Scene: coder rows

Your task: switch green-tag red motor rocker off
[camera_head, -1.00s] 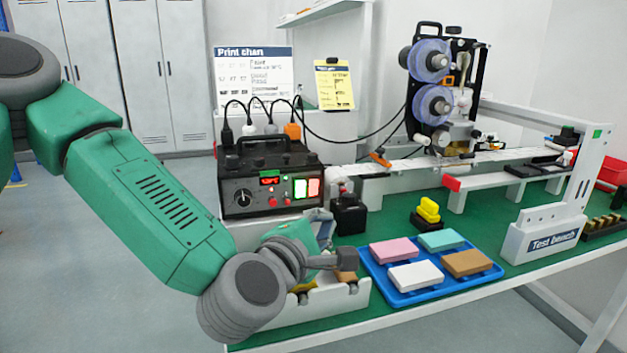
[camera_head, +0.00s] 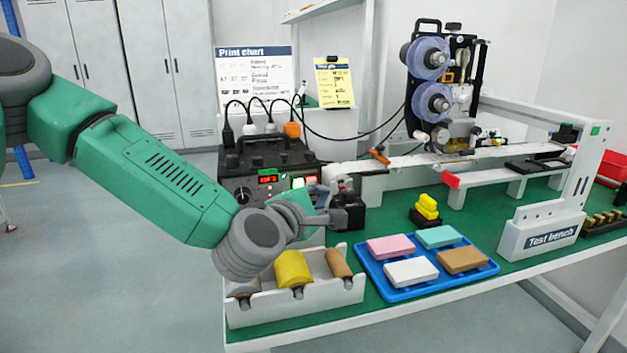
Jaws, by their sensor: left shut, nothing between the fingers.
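My left gripper (camera_head: 324,193) is shut and empty, in front of the box's lower right corner, just below the rockers. Whether it touches the box I cannot tell. My right gripper is not in view.
A white holder (camera_head: 300,307) with several rolls stands below my left wrist. A blue tray (camera_head: 385,287) with coloured blocks and a yellow button (camera_head: 427,207) lie farther right.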

